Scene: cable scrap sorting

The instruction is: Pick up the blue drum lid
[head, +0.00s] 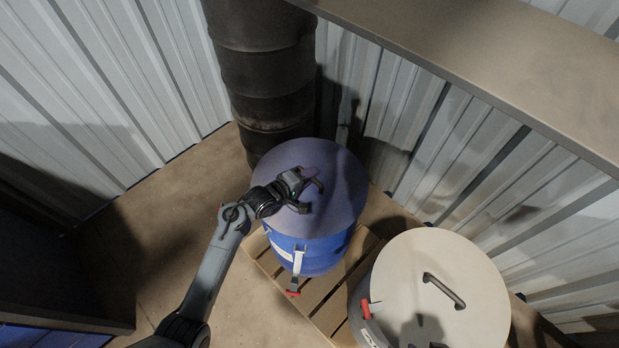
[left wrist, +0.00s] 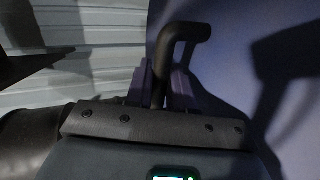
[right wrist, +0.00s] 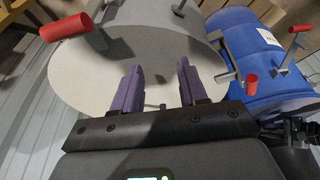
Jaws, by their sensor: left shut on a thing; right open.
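The blue drum lid (head: 335,165) is a round, dull blue disc over the blue drum (head: 315,258). I cannot tell whether it rests on the rim or is slightly raised. My left gripper (head: 307,193) is above the lid's middle. In the left wrist view, its fingers (left wrist: 161,88) are shut on the lid's dark bent handle (left wrist: 188,32), with the blue lid surface behind. My right gripper (right wrist: 159,75) is open and empty in the right wrist view, in front of the pale drum lid, with the blue drum (right wrist: 250,60) to the right.
A pale drum lid (head: 455,255) with a dark handle (head: 444,290) is at lower right. Red-tipped levers (head: 293,292) stick out from the drums. A wooden pallet (head: 325,315) lies below. A dark pipe (head: 265,75), corrugated walls and an overhead beam (head: 500,65) bound the corner.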

